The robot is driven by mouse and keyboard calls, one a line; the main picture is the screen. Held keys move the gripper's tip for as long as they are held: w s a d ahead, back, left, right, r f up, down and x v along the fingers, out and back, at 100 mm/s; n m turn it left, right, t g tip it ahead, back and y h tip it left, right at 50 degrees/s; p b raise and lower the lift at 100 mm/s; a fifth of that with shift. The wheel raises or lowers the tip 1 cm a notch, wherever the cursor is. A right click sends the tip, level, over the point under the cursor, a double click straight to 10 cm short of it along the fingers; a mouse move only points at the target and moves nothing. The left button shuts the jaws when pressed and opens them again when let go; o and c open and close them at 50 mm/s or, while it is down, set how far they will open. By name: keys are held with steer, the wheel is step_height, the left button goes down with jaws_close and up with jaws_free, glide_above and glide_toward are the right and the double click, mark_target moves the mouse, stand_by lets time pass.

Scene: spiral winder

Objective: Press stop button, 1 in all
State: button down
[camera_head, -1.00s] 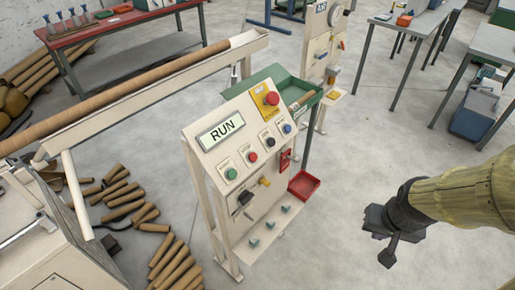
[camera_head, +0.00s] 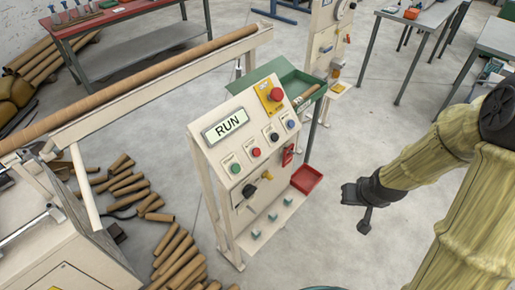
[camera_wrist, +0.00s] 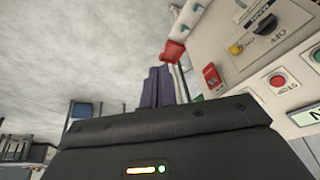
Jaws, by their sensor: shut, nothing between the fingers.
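The control panel (camera_head: 222,158) stands in the middle of the head view, its sloped face showing a display that reads RUN (camera_head: 228,125). Below the display is a row of buttons: green (camera_head: 235,168), red (camera_head: 255,152), black (camera_head: 274,137) and blue (camera_head: 290,124). A larger red mushroom button (camera_head: 276,94) sits on a yellow plate above them. In the wrist view the small red button (camera_wrist: 277,80) is at the right, with a label beside it. My gripper (camera_head: 347,194) is shut and empty, right of the panel and apart from it. Its fingers (camera_wrist: 162,88) show in the wrist view.
A red tray (camera_head: 306,179) sticks out at the panel's lower right. A green tray (camera_head: 287,80) is behind its top. A beam with a long brown tube (camera_head: 130,80) runs to the left. Cardboard tubes (camera_head: 125,183) lie on the floor. Floor right of the panel is clear.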

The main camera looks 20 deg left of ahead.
steer(key=w+a+f+n+y+p, duration=0.1)
steer(key=w+a+f+y+p, duration=0.2)
steer(key=a, duration=0.4)
steer(key=m+t+y+p, duration=0.2)
steer(key=t+y+p, duration=0.1)
steer(key=y, duration=0.4)
glide_toward(257, 152)
steer(key=s+d, duration=0.2)
steer(key=d, duration=0.3)
steer(key=w+a+r+m+t+y, duration=0.1)
steer(key=r+m+t, duration=0.1)
steer(key=w+a+r+m+t+y+p, duration=0.1)
steer(key=a+m+t, duration=0.1)
steer(key=t, duration=0.1)
steer(key=shift+w+r+y+p, duration=0.2)
steer(key=shift+r+y+p, duration=0.1)
steer(key=shift+r, duration=0.1)
steer(key=shift+w+a+f+b, duration=0.4)
steer(key=shift+a+f+b, duration=0.4)
steer(key=shift+a+f, duration=0.2)
steer(key=shift+w+a+f+b, duration=0.45)
steer(key=shift+a+f+b, duration=0.45)
steer(key=shift+a, duration=0.25)
steer(key=shift+w+a+f+b, duration=0.4)
steer(key=shift+a+f+b, duration=0.35)
steer(key=shift+a+f, duration=0.25)
